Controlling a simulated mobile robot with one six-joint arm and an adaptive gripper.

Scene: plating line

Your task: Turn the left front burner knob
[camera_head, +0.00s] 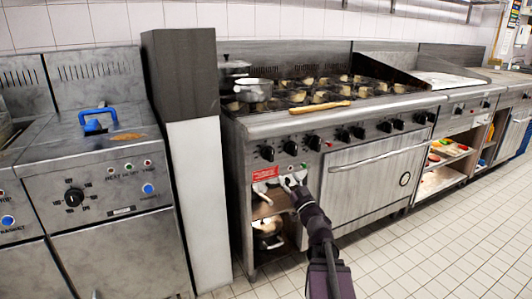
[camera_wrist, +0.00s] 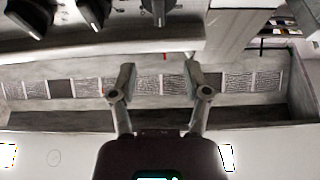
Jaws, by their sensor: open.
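The steel range (camera_head: 345,115) stands in the middle of the head view, with a row of black knobs along its front panel. Three knobs form the left group: the leftmost knob (camera_head: 267,153), a middle knob (camera_head: 290,147) and a right knob (camera_head: 314,142). Three dark knobs also show at the top edge of the wrist view, partly cut off: left (camera_wrist: 30,15), middle (camera_wrist: 94,12) and right (camera_wrist: 158,9). My gripper (camera_head: 294,180) is in front of the range, below this group. In the wrist view my gripper (camera_wrist: 159,80) is open and empty, apart from the knobs.
A red label (camera_head: 264,173) is on the range front beside my gripper. An open shelf with a pot (camera_head: 268,228) is below; the oven door handle (camera_head: 378,154) juts out to the right. A steel pot (camera_head: 253,90) and a wooden board (camera_head: 320,107) are on top. The tiled floor is clear.

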